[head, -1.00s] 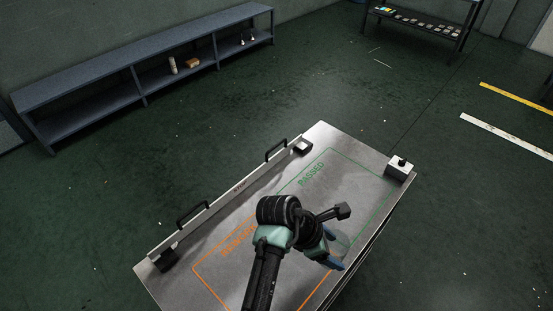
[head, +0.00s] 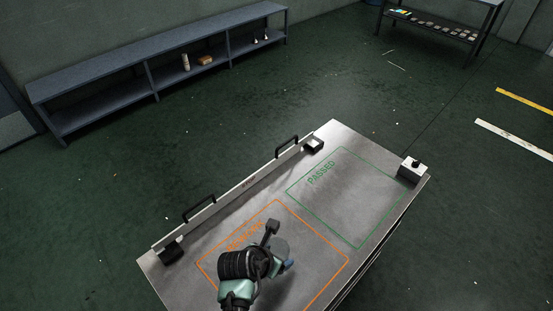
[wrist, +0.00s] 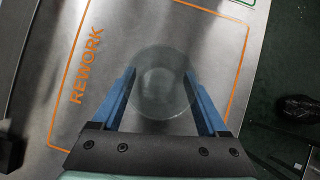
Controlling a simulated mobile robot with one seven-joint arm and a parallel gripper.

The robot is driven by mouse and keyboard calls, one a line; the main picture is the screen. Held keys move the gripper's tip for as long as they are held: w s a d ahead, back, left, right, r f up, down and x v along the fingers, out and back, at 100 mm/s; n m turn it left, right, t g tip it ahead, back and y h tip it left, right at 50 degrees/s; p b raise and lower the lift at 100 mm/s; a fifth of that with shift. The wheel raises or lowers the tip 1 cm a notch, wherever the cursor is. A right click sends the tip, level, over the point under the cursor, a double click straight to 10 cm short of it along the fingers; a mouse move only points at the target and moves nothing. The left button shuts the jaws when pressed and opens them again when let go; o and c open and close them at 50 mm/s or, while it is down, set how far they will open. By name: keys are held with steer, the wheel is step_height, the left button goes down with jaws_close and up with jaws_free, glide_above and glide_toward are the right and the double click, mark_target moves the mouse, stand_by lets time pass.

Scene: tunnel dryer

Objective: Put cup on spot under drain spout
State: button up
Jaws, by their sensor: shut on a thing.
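A clear, round cup (wrist: 163,82) sits between the two blue fingers of my gripper (wrist: 162,92) in the wrist view. The fingers are shut on its sides, and the metal tabletop shows through it. In the head view my gripper (head: 284,262) is over the orange REWORK outline, partly hidden by my wrist. Only a faint part of the cup (head: 281,247) shows there. I cannot tell the cup's height above the table. No drain spout or spot under it can be made out in these views.
The metal table (head: 325,212) has a green PASSED outline (head: 345,148), empty inside. A rail with black handles (head: 232,200) runs along its left edge. A small box with a black knob (head: 412,169) stands at the right corner. A long shelf (head: 160,75) stands by the wall.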

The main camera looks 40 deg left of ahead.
steer(key=shift+f, duration=0.95)
steer(key=shift+f, duration=0.15)
steer(key=o, duration=1.2)
steer(key=shift+o, duration=0.2)
steer(key=shift+s+r, duration=0.25)
steer(key=shift+r, duration=0.35)
steer(key=p+v, duration=0.1)
steer(key=v, duration=1)
steer(key=shift+p, duration=0.3)
